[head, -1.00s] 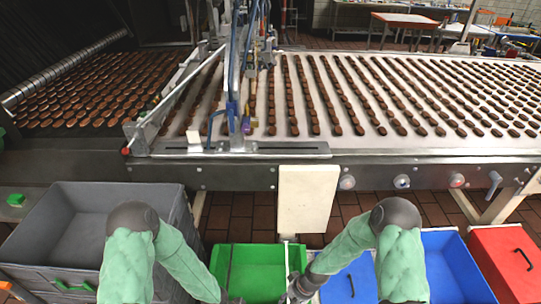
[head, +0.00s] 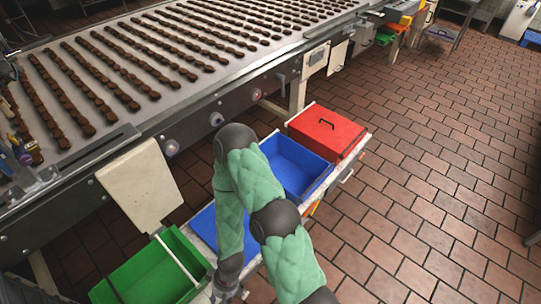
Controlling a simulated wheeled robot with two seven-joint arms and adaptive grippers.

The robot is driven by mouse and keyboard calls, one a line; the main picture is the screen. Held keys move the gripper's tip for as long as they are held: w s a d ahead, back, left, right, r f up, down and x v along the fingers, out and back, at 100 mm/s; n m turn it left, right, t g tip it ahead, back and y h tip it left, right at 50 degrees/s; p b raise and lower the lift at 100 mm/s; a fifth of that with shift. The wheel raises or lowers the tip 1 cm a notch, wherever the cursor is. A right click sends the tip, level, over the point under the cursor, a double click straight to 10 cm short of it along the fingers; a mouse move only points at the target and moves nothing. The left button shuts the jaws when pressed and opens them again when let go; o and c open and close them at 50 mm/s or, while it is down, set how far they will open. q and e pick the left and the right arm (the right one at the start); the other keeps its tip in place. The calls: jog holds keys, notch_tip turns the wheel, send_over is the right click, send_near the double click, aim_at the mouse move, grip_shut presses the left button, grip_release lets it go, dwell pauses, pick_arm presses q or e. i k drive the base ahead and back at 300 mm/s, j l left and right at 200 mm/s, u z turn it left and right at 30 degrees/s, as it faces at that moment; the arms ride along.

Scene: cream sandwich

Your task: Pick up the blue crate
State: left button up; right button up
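An open blue crate (head: 298,172) stands in the row below the conveyor, beside a red box. My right arm crosses in front of its left side. A second blue box (head: 205,228) lies nearer, largely hidden behind my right forearm. My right gripper (head: 228,290) is at the bottom of the head view, near the right end of the green crate and apart from the open blue crate. It is small and dark there, and its fingers cannot be made out. My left gripper is not in view.
A red box (head: 326,133) with a dark handle adjoins the blue crate. A green crate (head: 150,280) stands at lower left. The conveyor (head: 215,75) with rows of brown biscuits runs above, with a cream panel (head: 140,185) hanging from it. The tiled floor at right is clear.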

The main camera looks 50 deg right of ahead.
aim_at(296, 168)
jog(key=z, duration=1.85)
jog(key=u, duration=2.05)
jog(key=z, duration=2.05)
jog(key=i+l+u, duration=0.1)
jog(key=l, duration=0.35)
jog(key=i+l+u, duration=0.1)
jog(key=l, duration=0.4)
jog(key=i+l+u, duration=0.1)
jog(key=l, duration=0.4)
jog(key=i+l+u, duration=0.1)
jog(key=l, duration=0.4)
jog(key=i, duration=0.05)
